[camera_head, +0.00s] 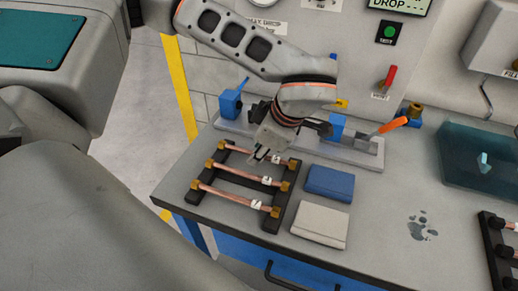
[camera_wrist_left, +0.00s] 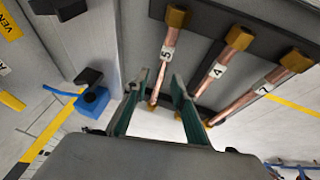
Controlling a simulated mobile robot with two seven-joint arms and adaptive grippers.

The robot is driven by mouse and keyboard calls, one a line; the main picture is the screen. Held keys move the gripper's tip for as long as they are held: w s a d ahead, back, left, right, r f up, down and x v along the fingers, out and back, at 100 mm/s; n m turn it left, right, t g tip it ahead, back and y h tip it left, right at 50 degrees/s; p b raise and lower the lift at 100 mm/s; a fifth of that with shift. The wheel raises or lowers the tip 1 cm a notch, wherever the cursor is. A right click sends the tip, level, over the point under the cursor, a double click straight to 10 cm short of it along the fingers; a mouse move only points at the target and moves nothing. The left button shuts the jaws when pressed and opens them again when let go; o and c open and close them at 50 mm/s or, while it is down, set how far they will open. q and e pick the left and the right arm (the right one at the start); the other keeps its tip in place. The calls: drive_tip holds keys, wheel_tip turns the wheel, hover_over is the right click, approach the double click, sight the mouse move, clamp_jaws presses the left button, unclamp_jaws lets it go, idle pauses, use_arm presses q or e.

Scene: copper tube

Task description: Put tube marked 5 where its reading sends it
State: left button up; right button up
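The copper tube marked 5 (camera_head: 243,154) lies in a black rack (camera_head: 270,223) as the rearmost of three tubes with brass ends. In the left wrist view, tube 5 (camera_wrist_left: 164,62) carries a white tag reading 5. The tubes tagged 4 (camera_wrist_left: 224,62) and 7 (camera_wrist_left: 278,79) lie beside it. My left gripper (camera_head: 262,157) is just over the middle of tube 5. In the wrist view its fingers (camera_wrist_left: 160,78) are apart, with tube 5 showing between them; I cannot tell the height gap. A display with DROP (camera_head: 392,5) is cut off. My right gripper is not in view.
A grey fixture with blue holders (camera_head: 232,101) and an orange-handled lever (camera_head: 392,126) stands behind the rack. A blue block (camera_head: 330,183) and a beige block (camera_head: 320,223) lie to its right. A teal transparent bin (camera_head: 480,170) and another rack (camera_head: 494,245) are farther right.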

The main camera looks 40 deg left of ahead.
use_arm(q)
drive_tip(key=shift+r, duration=0.3)
drive_tip(key=v, duration=1.2)
drive_tip(key=shift+f, duration=0.15)
